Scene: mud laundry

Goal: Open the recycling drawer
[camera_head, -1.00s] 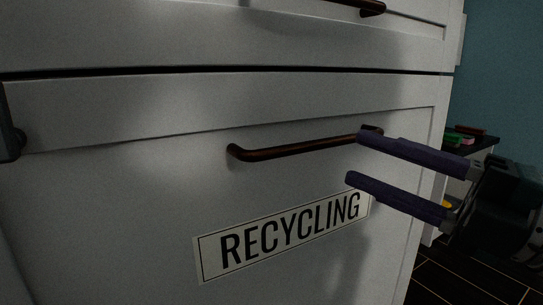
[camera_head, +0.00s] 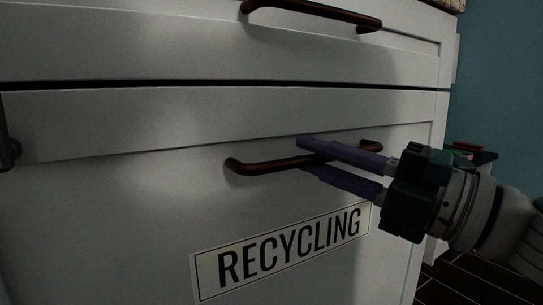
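The recycling drawer (camera_head: 120,215) is a white front with a "RECYCLING" label (camera_head: 285,252) on it. Its dark bronze bar handle (camera_head: 262,166) runs across the front above the label. My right gripper (camera_head: 303,154) comes in from the right, with its two purple fingers at the handle's middle. One finger lies above the bar and the other below it. The gap between them is narrow, and whether they touch the bar is hard to tell. The drawer front looks flush with the cabinet. My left gripper is not clearly seen.
Another white drawer (camera_head: 200,45) with a similar bronze handle (camera_head: 315,12) is above. A dark piece (camera_head: 8,145) shows at the left edge. To the right are a blue wall (camera_head: 500,80), a low shelf with small items (camera_head: 468,151) and a dark floor (camera_head: 450,285).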

